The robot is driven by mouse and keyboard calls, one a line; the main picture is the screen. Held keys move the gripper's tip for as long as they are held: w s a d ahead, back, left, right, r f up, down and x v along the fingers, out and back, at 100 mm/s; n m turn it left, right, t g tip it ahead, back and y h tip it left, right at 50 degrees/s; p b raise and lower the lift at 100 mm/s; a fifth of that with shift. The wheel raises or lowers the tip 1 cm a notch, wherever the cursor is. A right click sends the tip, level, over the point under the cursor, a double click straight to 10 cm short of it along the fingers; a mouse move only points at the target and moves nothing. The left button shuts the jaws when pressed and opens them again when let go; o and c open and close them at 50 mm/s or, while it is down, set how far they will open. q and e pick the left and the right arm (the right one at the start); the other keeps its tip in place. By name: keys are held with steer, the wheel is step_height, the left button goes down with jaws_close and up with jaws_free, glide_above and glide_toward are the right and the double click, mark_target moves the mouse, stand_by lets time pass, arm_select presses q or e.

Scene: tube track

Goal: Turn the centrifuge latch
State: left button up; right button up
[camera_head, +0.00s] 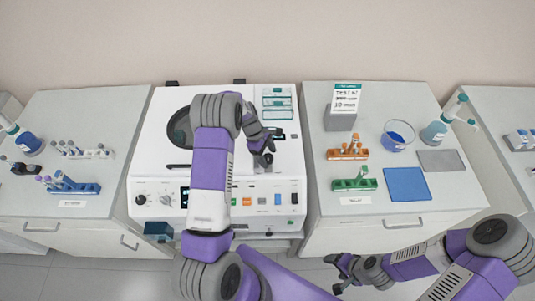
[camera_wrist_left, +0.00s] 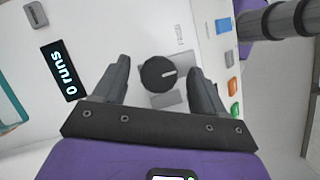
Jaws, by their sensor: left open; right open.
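The white centrifuge (camera_head: 160,130) stands in the middle of the head view, with a round dark lid window at its top left. Its latch shows in the left wrist view as a round black knob (camera_wrist_left: 158,74) with a short white mark, on the white panel. My left gripper (camera_head: 264,158) is over the right part of the centrifuge top. In the left wrist view its two fingers (camera_wrist_left: 159,68) are open, one on each side of the knob, with gaps visible. My right gripper (camera_head: 340,274) hangs open and empty in front of the right counter.
A "0 runs" display (camera_wrist_left: 62,70) is beside the knob. Colored buttons (camera_head: 262,200) line the centrifuge front. A green rack (camera_head: 352,185), an orange rack (camera_head: 347,154) and a blue mat (camera_head: 407,184) are on the right counter. A blue rack (camera_head: 75,188) is on the left counter.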

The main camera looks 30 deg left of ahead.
arm_select(q)
steer(key=shift+f, duration=0.1)
steer(key=c, duration=1.1)
steer(key=shift+o, duration=0.2)
steer(key=m+b, duration=0.1)
steer(key=m+g+b, duration=0.1)
steer(key=m, duration=0.1)
steer(key=shift+w+f+m, duration=0.1)
steer(key=shift+w+m, duration=0.05)
steer(key=shift+m, duration=0.15)
steer(key=m+g+y+b, duration=0.1)
steer(key=m+g+b, duration=0.1)
steer(key=m, duration=0.2)
steer(key=shift+d+m, duration=0.1)
steer(key=shift+m, duration=0.2)
steer(key=m+g+y+b, duration=0.1)
steer(key=m, duration=0.3)
steer(key=shift+w+m, duration=0.1)
steer(key=shift+m, duration=0.2)
steer(key=m+y, duration=0.1)
steer(key=m, duration=0.1)
steer(key=m+y+b, duration=0.1)
steer(key=m, duration=0.2)
steer(key=shift+d+g, duration=0.1)
steer(key=shift+g, duration=0.3)
